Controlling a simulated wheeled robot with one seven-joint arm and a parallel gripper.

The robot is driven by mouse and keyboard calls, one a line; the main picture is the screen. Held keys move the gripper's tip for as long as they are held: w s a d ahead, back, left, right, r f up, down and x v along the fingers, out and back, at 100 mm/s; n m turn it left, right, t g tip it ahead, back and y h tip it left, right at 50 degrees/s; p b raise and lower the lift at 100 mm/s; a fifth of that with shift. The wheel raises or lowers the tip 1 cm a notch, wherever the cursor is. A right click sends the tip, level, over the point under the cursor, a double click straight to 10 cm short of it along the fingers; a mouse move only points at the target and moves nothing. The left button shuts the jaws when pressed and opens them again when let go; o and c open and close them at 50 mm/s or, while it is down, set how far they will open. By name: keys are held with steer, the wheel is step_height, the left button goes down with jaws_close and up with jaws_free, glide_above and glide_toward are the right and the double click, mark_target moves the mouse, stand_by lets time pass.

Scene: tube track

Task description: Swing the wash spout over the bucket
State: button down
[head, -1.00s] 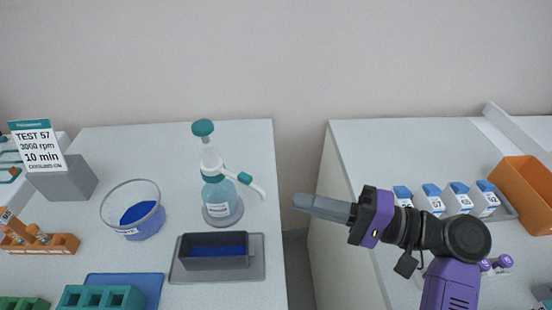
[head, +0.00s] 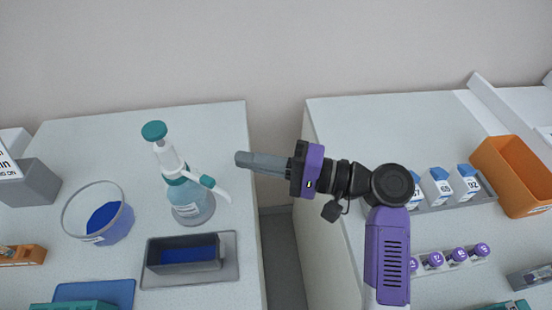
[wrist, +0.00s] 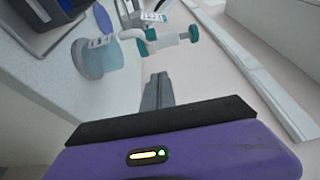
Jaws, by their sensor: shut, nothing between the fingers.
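The wash bottle (head: 188,195) stands upright on the left counter, with a teal pump cap on top. Its white spout (head: 215,188) with a teal collar points right and slightly down, toward the counter's right edge. A clear round bucket (head: 108,222) with blue liquid stands to the left of the bottle. My gripper (head: 240,160) is shut and empty, up and to the right of the spout and apart from it. In the wrist view the bottle (wrist: 100,55) lies beyond my fingertips (wrist: 160,78), at the upper left.
A dark trough with blue inside sits on a grey tray (head: 232,270) in front of the bottle. A gap with floor (head: 283,240) separates the two counters. The right counter holds white bottles (head: 437,187), purple-capped tubes (head: 458,255) and an orange bin (head: 512,170).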

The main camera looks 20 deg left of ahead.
mark_target(205, 185)
steer(key=shift+s+a+p, duration=0.3)
steer(key=shift+s, duration=0.45)
steer(key=shift+s+a+p, duration=0.25)
steer(key=shift+s+a, duration=0.1)
steer(key=shift+s, duration=0.35)
steer(key=shift+s+a+p, duration=0.3)
steer(key=shift+s, duration=0.45)
